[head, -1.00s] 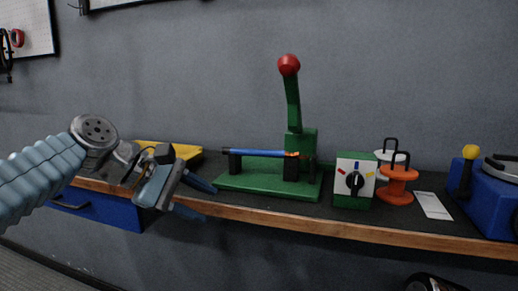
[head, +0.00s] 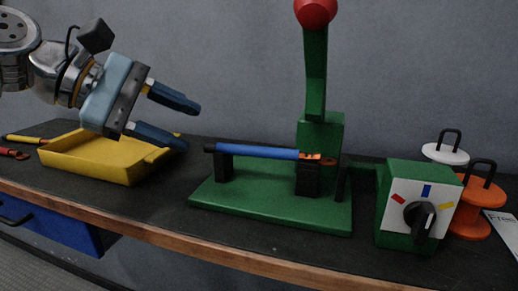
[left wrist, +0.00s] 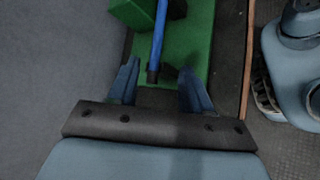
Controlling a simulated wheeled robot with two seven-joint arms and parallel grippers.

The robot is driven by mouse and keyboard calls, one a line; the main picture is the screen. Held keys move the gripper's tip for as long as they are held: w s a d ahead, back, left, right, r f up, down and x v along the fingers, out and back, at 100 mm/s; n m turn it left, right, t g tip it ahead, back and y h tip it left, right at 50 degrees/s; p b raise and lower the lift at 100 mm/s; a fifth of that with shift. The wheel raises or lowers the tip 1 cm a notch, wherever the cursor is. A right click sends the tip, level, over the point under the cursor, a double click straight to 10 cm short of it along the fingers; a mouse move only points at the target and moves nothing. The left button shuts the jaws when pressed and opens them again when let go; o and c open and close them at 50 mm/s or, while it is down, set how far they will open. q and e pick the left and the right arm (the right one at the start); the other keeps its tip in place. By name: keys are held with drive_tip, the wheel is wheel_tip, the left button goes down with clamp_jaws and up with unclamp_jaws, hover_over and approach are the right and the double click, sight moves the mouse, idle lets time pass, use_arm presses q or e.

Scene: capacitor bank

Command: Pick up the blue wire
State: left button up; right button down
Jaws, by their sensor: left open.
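The blue wire (head: 256,151) lies level across black supports on a green press base (head: 264,199), with a copper-coloured end at the right. It also shows in the left wrist view (left wrist: 158,40), its dark near end pointing toward my fingers. My left gripper (head: 190,124) is open and empty, up and to the left of the wire, above the yellow tray. In the left wrist view the two blue fingertips (left wrist: 159,77) appear on either side of the wire's near end, with no contact visible. My right gripper is not clearly seen.
A tall green lever with a red knob (head: 315,12) rises behind the wire's right end. A green box with a dial (head: 400,190) and orange and white spools (head: 470,222) stand right. A yellow tray (head: 92,168) and red-handled tools (head: 14,153) lie left.

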sight(249, 149)
use_arm(q)
drive_tip(key=x, duration=0.5)
drive_tip(key=shift+a, duration=0.1)
drive_tip(key=x, duration=0.5)
drive_tip(key=shift+d+r+b, duration=0.15)
drive_tip(key=shift+d+b, duration=0.25)
drive_tip(key=shift+d, duration=0.15)
drive_tip(key=shift+c, duration=0.5)
clamp_jaws()
